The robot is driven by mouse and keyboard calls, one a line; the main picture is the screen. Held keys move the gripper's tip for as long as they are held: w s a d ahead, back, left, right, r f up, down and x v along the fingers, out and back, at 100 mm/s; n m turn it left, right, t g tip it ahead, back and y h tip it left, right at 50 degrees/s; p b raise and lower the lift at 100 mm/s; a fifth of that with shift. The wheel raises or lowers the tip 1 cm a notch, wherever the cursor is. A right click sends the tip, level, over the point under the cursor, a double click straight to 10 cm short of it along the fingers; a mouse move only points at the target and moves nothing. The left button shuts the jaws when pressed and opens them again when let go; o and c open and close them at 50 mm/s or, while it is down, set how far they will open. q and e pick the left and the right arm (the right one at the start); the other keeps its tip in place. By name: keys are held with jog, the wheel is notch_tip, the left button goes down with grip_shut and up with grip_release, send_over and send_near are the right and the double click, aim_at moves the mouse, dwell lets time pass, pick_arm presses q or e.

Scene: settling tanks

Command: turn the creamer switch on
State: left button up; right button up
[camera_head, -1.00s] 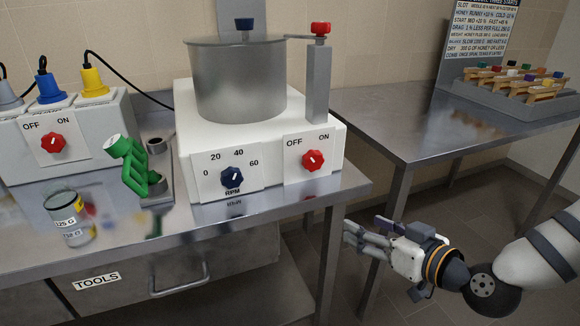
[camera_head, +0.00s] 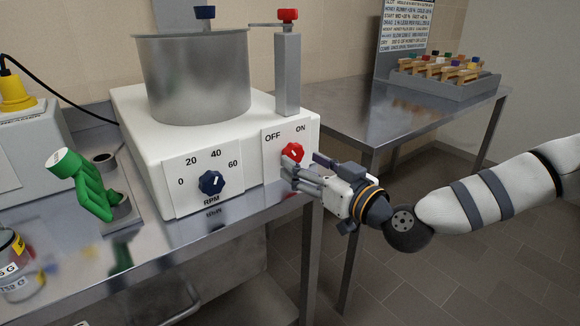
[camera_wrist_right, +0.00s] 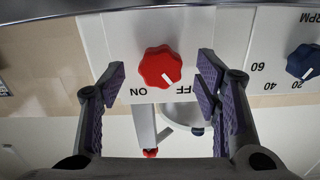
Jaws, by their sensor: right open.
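The creamer is a white box (camera_head: 140,118) with a grey drum on top. On its front right panel is a red switch knob (camera_head: 292,152) between OFF and ON labels. In the right wrist view the red knob (camera_wrist_right: 160,67) shows upside down, its white pointer toward OFF. My right gripper (camera_head: 297,172) is open in front of the knob, its lower part overlapped by the fingers in the head view. In the wrist view the purple-padded fingers (camera_wrist_right: 160,84) stand on either side of the knob, with visible gaps. My left gripper is not in view.
A dark blue RPM knob (camera_head: 211,182) sits left of the switch. A green-handled item (camera_head: 88,185) and a labelled jar (camera_head: 14,262) stand further left on the steel bench. A second steel table (camera_head: 385,115) behind carries a rack (camera_head: 445,84) of wooden pieces.

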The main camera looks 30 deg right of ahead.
aim_at(293, 154)
jog(key=shift+w+a, duration=0.1)
jog(key=shift+w, duration=1)
jog(key=shift+w+r, duration=0.2)
jog(key=shift+r, duration=0.05)
jog(key=c, duration=1.1)
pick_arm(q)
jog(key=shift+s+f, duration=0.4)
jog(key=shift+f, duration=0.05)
pick_arm(e)
jog(key=shift+c, duration=0.2)
